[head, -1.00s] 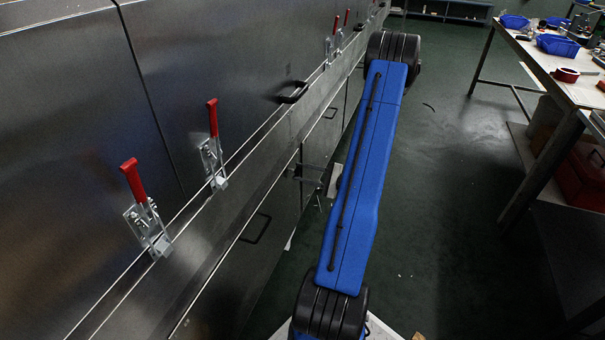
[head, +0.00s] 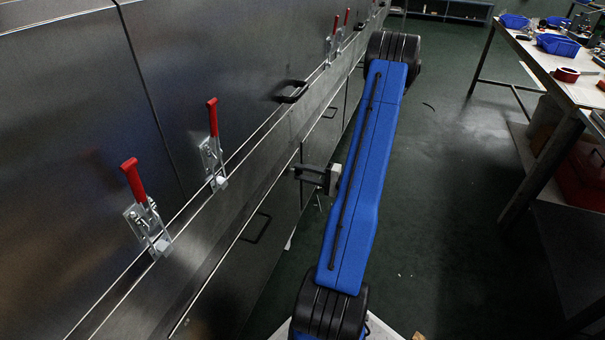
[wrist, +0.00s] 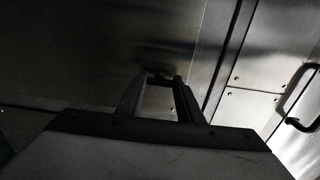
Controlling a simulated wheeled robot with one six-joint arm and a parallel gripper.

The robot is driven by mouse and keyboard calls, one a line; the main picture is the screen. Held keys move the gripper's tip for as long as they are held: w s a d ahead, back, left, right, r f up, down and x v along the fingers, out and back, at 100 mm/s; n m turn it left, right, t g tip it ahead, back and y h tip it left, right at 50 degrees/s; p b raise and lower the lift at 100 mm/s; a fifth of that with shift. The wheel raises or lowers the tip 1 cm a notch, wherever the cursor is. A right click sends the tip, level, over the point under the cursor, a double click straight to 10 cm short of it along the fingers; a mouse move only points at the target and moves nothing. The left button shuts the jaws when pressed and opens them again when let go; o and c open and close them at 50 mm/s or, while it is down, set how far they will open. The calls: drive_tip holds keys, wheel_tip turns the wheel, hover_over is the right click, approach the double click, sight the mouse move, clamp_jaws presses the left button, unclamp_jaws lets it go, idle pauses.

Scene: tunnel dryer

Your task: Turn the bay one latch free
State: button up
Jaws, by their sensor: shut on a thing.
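My gripper (head: 298,172) is at the lower steel panels, left of my blue arm in the head view. In the wrist view its two fingers (wrist: 162,77) reach to the steel front and are shut on a small dark piece (wrist: 157,72), which appears to be the bay one latch. Most of that piece is hidden between the fingertips and in shadow, so its exact angle cannot be told. In the head view the latch cannot be made out behind the gripper.
Red-handled toggle clamps (head: 134,180) line the dryer's ledge. A workbench (head: 545,62) stands right, with open floor (head: 440,200) between.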

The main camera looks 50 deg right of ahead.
idle(0.5)
drive_tip(key=o, duration=1.1)
drive_tip(key=v, duration=1.7)
drive_tip(key=shift+s, duration=0.2)
